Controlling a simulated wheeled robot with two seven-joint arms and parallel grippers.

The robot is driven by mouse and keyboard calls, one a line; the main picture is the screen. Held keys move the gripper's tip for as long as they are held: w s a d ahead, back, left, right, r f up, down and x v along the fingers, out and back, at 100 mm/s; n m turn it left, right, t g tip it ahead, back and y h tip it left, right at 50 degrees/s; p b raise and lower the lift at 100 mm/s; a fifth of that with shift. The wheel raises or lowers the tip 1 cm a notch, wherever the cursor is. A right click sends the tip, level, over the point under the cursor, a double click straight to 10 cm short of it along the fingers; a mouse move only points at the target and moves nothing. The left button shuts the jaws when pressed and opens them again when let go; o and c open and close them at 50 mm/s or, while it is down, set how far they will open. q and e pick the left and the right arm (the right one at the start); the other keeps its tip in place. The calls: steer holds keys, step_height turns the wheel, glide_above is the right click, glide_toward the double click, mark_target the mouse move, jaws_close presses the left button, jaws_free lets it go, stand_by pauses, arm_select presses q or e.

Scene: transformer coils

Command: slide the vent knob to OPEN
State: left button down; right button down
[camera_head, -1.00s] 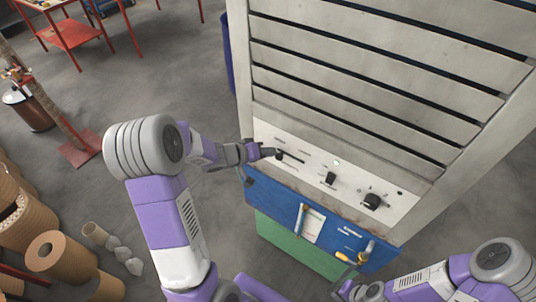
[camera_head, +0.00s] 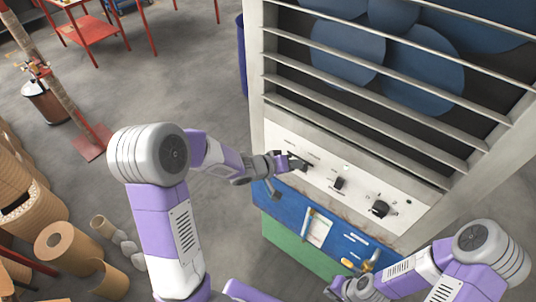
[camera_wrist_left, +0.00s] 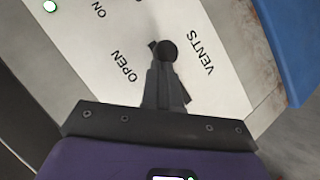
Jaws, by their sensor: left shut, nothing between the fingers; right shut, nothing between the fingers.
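The white control panel (camera_head: 411,205) is on the front of the cabinet, below the slats. The dark round vent knob (camera_wrist_left: 168,50) shows in the left wrist view, between the printed words OPEN (camera_wrist_left: 125,66) and VENTS (camera_wrist_left: 202,53). My left gripper (camera_wrist_left: 165,78) is shut, with its fingertips at the knob and nothing held. Fingers and knob hide most of the slot. In the head view, my left gripper (camera_head: 290,163) is at the panel's left part. The vent slats (camera_head: 400,101) stand open, with blue discs behind. My right gripper (camera_head: 345,289) is shut and low, away from the panel.
Two dark knobs, a middle one (camera_head: 339,183) and a right one (camera_head: 379,208), are on the same panel. Below it is a blue front (camera_head: 275,203) with tools and a paper. Cardboard rolls (camera_head: 62,247) lie on the floor at left.

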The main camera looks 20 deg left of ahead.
stand_by(0.3)
arm_select(q)
steer(key=shift+a+r+p, duration=0.1)
steer(key=shift+r+p, duration=0.1)
steer(key=shift+p, duration=0.25)
steer(key=w+a+r+p+v, duration=0.1)
steer(key=p+v, duration=0.6)
steer(key=v, duration=0.5)
steer(key=shift+a+r, duration=0.15)
steer(key=shift+a, duration=0.15)
steer(key=shift+w, duration=0.15)
